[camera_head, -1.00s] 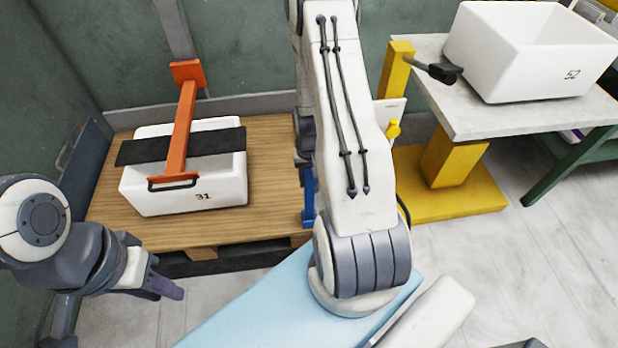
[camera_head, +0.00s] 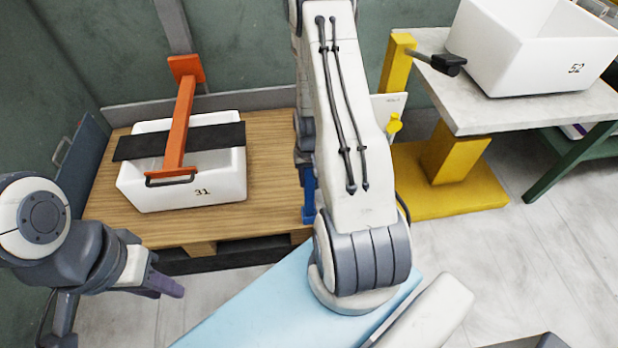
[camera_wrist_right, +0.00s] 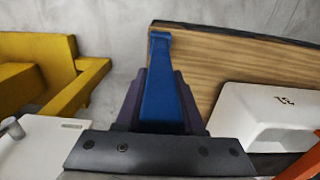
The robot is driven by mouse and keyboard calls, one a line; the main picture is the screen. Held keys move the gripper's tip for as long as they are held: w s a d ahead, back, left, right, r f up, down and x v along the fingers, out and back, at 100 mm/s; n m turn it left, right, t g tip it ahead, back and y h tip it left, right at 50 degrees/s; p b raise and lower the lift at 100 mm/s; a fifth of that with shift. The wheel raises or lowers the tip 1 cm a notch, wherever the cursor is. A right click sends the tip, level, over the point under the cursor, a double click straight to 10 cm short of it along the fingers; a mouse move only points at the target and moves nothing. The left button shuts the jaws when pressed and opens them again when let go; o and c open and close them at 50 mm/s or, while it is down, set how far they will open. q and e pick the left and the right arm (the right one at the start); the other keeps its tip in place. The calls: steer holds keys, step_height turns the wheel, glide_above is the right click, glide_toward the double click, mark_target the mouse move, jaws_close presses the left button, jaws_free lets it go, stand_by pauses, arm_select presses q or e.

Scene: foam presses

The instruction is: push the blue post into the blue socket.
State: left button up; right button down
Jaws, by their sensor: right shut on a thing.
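A blue post (camera_head: 309,182) shows beside the right edge of the wooden pallet in the head view, partly hidden behind my right arm. In the right wrist view the blue post (camera_wrist_right: 160,100) lies between the purple fingers of my right gripper (camera_wrist_right: 160,76), which is shut on it. Its far end widens near the pallet's edge. I cannot make out a separate blue socket, nor whether the post touches one. My left gripper (camera_head: 160,286) is low at the left, in front of the pallet, away from the post; its finger gap is unclear.
A white bin marked 31 (camera_head: 210,190) sits on the pallet (camera_head: 270,190), with a black bar (camera_head: 215,139) and orange post (camera_head: 180,125) over it. A yellow stand (camera_head: 455,155) and a table with white bin 52 (camera_head: 530,70) stand right. Grey floor lies in front.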

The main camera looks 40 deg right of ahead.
steer(key=shift+f+b, duration=0.3)
steer(key=shift+f, duration=0.2)
steer(key=shift+c, duration=2.2)
jaws_free()
step_height(320, 180, up, 10)
steer(key=shift+r+p, duration=0.25)
steer(key=shift+p, duration=0.95)
